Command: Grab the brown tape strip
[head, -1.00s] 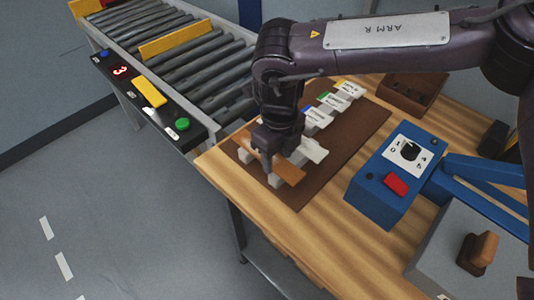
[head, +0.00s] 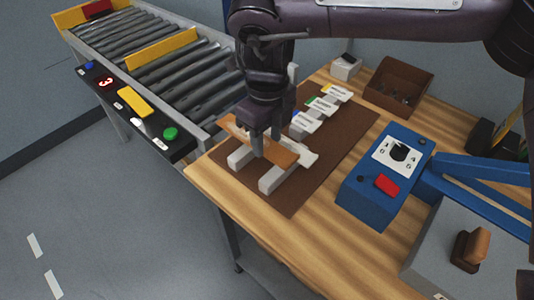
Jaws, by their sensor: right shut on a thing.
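The brown tape strip (head: 281,155) is a flat orange-brown piece lying slantwise at the near left part of the dark brown mat (head: 345,140). My right gripper (head: 262,148) comes down from above and is shut on the strip near its middle. Light grey blocks (head: 272,181) stand under or beside the strip; I cannot tell if it touches them. A white piece (head: 303,157) is partly hidden behind the strip and gripper. My left gripper is not in view.
Several white labelled pieces (head: 322,104) stand in a row on the mat. A blue control box (head: 365,203) with a red button is to the right. A brown bin (head: 398,85) is at the back. A roller conveyor (head: 165,60) runs at the left.

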